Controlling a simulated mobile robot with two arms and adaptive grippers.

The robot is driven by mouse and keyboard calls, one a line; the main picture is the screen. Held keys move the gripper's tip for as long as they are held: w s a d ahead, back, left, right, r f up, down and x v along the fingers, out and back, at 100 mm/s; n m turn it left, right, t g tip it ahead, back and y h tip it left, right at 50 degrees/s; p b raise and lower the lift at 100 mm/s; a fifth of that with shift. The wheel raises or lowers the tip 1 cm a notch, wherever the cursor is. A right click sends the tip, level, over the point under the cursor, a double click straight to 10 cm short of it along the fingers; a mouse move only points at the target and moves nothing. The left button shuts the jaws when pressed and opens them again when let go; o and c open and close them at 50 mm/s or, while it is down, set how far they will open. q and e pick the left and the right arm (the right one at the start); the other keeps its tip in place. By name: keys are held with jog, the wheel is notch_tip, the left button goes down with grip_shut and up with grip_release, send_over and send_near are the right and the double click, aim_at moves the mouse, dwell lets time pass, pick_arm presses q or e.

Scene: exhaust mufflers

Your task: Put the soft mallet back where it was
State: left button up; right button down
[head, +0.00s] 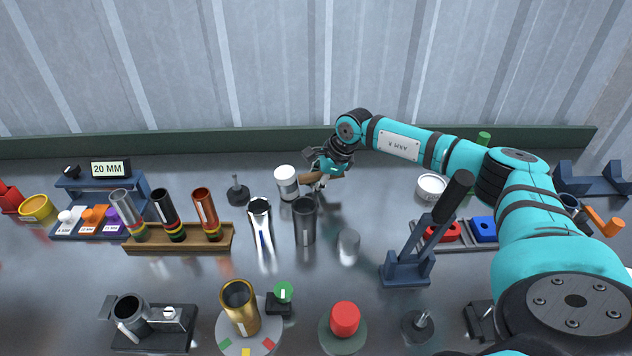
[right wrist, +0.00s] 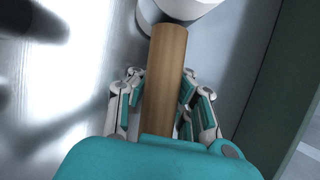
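The soft mallet has a pale wooden handle (right wrist: 165,75) and what looks like a white and grey cylindrical head (head: 286,182), near the back of the table. My right gripper (head: 318,181) is around the handle, which shows brown just right of the head. In the right wrist view the fingers (right wrist: 160,105) of my right gripper lie along both sides of the handle, closed on it. The head is cut off at the top of that view. I cannot tell whether the mallet touches the table. My left gripper is not in view.
A dark cup (head: 305,222) and a shiny tube (head: 260,220) stand in front of the mallet. A wooden rack (head: 180,240) with 3 tubes is left. A blue stand (head: 407,268) with a black-topped lever is right. The table between the mallet and the back edge is clear.

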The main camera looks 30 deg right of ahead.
jog(key=c, duration=1.5)
grip_release()
jog(key=shift+o, duration=0.2)
jog(key=shift+r+p, duration=0.35)
jog(key=shift+p, duration=0.05)
jog(key=shift+d+r, duration=0.1)
jog(key=shift+r, duration=0.2)
jog(key=v, duration=0.1)
jog(key=b+v, duration=0.1)
jog(key=v, duration=0.1)
jog(key=b+v, duration=0.1)
jog(key=v, duration=0.1)
jog(key=shift+w+r, duration=0.25)
jog(key=shift+r, duration=0.1)
jog(key=b+v, duration=0.1)
jog(key=v, duration=1)
jog(key=shift+r+b, duration=0.2)
jog(key=shift+b, duration=0.1)
